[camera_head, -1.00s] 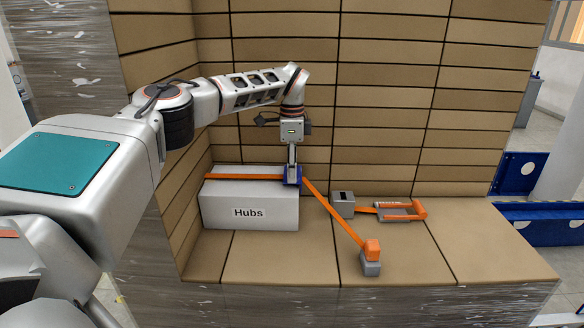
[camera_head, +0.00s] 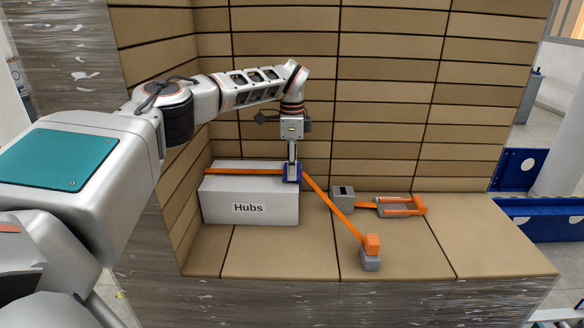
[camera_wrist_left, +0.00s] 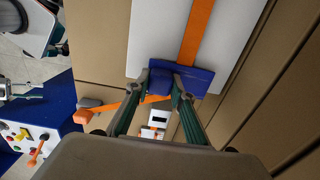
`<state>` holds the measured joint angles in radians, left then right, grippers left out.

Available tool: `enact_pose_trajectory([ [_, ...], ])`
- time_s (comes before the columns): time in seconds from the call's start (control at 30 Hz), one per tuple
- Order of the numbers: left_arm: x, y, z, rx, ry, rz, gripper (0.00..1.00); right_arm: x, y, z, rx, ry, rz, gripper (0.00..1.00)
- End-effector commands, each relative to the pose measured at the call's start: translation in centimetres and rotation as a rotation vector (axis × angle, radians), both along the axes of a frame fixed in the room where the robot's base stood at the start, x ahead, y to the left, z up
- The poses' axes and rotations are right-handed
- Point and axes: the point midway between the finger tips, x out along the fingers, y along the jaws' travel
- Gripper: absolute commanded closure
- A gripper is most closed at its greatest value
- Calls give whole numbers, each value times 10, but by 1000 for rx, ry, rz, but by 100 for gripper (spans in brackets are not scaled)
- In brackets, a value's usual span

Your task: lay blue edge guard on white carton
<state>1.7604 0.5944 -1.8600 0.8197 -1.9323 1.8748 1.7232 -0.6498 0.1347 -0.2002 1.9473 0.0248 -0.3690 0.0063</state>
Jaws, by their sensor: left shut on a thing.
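The white carton (camera_head: 220,211), labelled "Hubs", stands on the brown boxes at the left. It also shows in the left wrist view (camera_wrist_left: 151,37). The blue edge guard (camera_head: 292,179) sits at the carton's top right edge, with the orange strap (camera_head: 240,171) running across the carton top to it. My left gripper (camera_head: 292,164) is upright above that edge and shut on the guard. In the left wrist view the guard (camera_wrist_left: 198,77) lies between and beyond the fingertips (camera_wrist_left: 163,80), against the carton's edge. I cannot tell whether it is fully seated. My right gripper is not in view.
The strap slopes down right to an orange and grey block (camera_head: 371,254) near the front edge. A grey block (camera_head: 342,198) and an orange-handled ratchet (camera_head: 400,206) lie right of the carton. Brown boxes wall the back and left. The right front surface is clear.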

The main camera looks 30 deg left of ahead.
Motion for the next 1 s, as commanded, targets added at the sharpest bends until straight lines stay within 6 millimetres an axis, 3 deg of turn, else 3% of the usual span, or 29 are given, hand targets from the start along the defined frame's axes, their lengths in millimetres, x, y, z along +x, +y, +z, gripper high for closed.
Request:
enact_pose_trajectory([
  [0.87, 0, 0, -11, 0, 0, 0, 100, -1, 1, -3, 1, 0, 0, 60],
  [0.9, 0, 0, -11, 0, 0, 0, 67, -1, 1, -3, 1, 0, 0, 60],
  [0.93, 0, 0, -11, 0, 0, 0, 59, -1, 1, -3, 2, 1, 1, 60],
  [1.0, 0, 0, -11, 0, 0, 0, 57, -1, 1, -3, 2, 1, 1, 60],
])
